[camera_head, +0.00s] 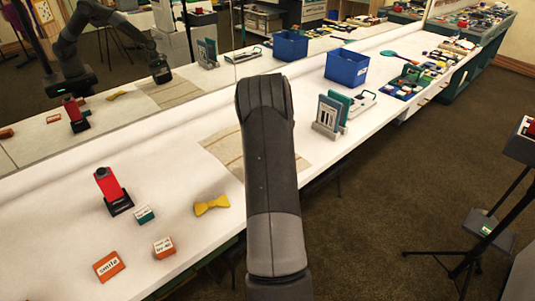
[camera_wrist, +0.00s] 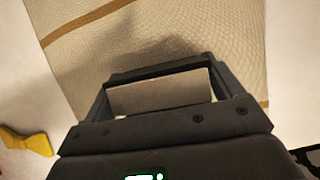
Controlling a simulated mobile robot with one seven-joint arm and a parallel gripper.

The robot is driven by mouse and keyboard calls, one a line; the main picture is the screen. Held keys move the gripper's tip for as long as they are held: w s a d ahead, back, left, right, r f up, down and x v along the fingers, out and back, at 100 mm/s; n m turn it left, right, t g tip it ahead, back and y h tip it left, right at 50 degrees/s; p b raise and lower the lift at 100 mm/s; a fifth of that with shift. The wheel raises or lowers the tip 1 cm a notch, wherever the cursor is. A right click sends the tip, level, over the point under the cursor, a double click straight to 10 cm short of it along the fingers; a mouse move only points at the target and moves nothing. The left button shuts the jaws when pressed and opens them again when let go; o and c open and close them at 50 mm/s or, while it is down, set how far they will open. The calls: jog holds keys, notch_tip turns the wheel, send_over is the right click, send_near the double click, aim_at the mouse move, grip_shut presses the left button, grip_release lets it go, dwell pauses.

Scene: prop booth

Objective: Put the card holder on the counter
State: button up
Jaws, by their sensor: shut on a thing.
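The white counter (camera_head: 55,215) runs diagonally from the lower left to the far right in the head view. My gripper (camera_wrist: 160,84) is shut on a pale, flat-faced thing (camera_wrist: 162,94), which I take to be the card holder. Only one plain face of it shows between the dark jaws; its full shape is hidden. In the wrist view both are over the beige striped cloth (camera_wrist: 222,45), which lies on the counter. A shadow falls on the cloth; I cannot tell the height. In the head view my arm hides the gripper and the held thing.
A yellow bow tie (camera_head: 211,205), a red stapler-like thing (camera_head: 110,185) and small lettered blocks (camera_head: 108,266) lie left of the cloth. A grey rack (camera_head: 328,115) and blue bin (camera_head: 347,68) stand right. A mirror (camera_head: 215,45) lines the back. Bare counter lies between.

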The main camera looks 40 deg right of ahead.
jog(key=o, duration=1.1)
